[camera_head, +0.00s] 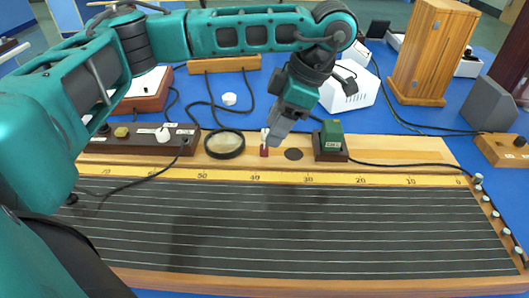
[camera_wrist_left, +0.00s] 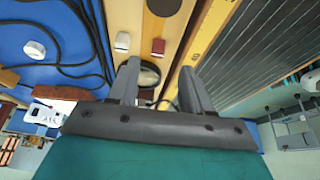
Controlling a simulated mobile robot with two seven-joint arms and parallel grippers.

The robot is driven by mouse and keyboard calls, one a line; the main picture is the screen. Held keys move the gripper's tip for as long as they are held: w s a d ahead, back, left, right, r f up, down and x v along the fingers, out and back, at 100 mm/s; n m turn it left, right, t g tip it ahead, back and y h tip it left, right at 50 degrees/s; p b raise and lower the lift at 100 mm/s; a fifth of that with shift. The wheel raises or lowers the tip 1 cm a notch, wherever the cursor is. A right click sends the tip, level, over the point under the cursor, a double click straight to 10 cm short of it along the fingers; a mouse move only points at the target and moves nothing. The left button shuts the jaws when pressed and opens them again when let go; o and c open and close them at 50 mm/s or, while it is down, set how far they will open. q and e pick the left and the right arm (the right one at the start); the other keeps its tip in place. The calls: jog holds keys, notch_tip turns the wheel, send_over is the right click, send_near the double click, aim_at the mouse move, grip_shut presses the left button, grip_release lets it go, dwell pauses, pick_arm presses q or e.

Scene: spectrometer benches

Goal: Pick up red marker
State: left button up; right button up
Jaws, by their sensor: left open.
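The red marker (camera_head: 264,151) is a small dark-red block on the wooden strip behind the ruled board, between a round glass lens and a dark disc. My left gripper (camera_head: 277,130) hangs from above, pointing down just behind and right of the red marker in the head view. In the left wrist view its two grey fingers (camera_wrist_left: 160,66) are apart with nothing gripped. My right gripper is out of view.
The framed lens (camera_head: 225,144) stands left of the marker, the dark disc (camera_head: 293,154) and a green-topped block (camera_head: 331,138) right. Black cables cross the blue table behind. The ruled dark board (camera_head: 300,225) in front is clear.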

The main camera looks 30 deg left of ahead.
aim_at(264, 146)
pick_arm(q)
jog(key=b+x, duration=0.1)
jog(key=x, duration=0.4)
jog(key=shift+w+a+f+b, duration=0.1)
jog(key=shift+a+f+b, duration=0.05)
jog(key=shift+b, duration=0.25)
grip_shut()
